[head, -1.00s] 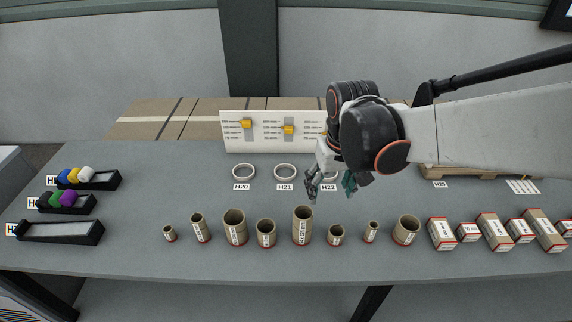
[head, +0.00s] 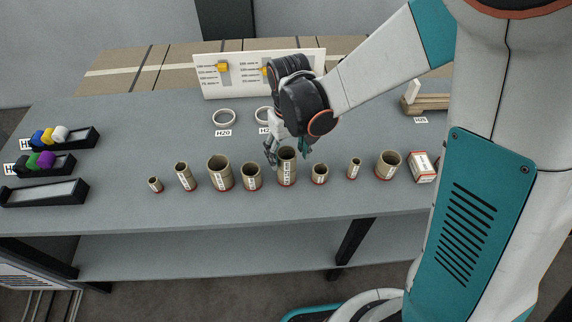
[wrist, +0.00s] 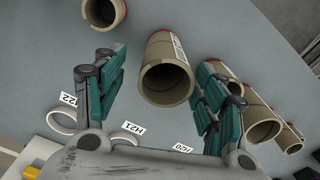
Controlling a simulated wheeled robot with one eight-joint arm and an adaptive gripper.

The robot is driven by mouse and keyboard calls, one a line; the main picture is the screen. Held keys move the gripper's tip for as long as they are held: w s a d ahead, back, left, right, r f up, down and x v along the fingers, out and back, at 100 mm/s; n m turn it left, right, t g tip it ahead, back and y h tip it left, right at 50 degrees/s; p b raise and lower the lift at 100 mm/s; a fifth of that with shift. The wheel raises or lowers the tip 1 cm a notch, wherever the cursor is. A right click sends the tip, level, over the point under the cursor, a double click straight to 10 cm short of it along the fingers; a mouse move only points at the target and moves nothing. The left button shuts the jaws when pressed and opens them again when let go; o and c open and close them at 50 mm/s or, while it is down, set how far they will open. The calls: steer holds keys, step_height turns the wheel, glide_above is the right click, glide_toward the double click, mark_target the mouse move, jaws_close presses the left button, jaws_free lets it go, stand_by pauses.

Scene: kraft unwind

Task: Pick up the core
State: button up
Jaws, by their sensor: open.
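The cores are tan cardboard tubes with red bottom rims and white labels, standing in a row along the table. The tallest core (head: 287,170) stands mid-row, directly at my gripper (head: 287,154). In the wrist view this core (wrist: 168,75) lies between the two fingers of my gripper (wrist: 160,72), its open top facing the camera. The fingers are open, one on each side, with gaps showing between them and the core. A shorter core (head: 251,177) stands just left of it, and a small core (head: 320,174) just right.
White rings lie behind the row, one by the H20 label (head: 223,117). A white board with yellow sliders (head: 230,75) stands at the back. Black trays with coloured pieces (head: 80,139) are at the left. A labelled box (head: 422,167) stands at the right end.

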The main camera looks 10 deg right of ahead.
steer(key=shift+s+a+f+b, duration=0.15)
steer(key=shift+f+b, duration=0.4)
steer(key=shift+f, duration=0.8)
steer(key=shift+a+f+b, duration=0.1)
steer(key=shift+f+b, duration=0.4)
steer(key=shift+f, duration=0.85)
steer(key=shift+r, duration=0.1)
steer(key=c, duration=1.2)
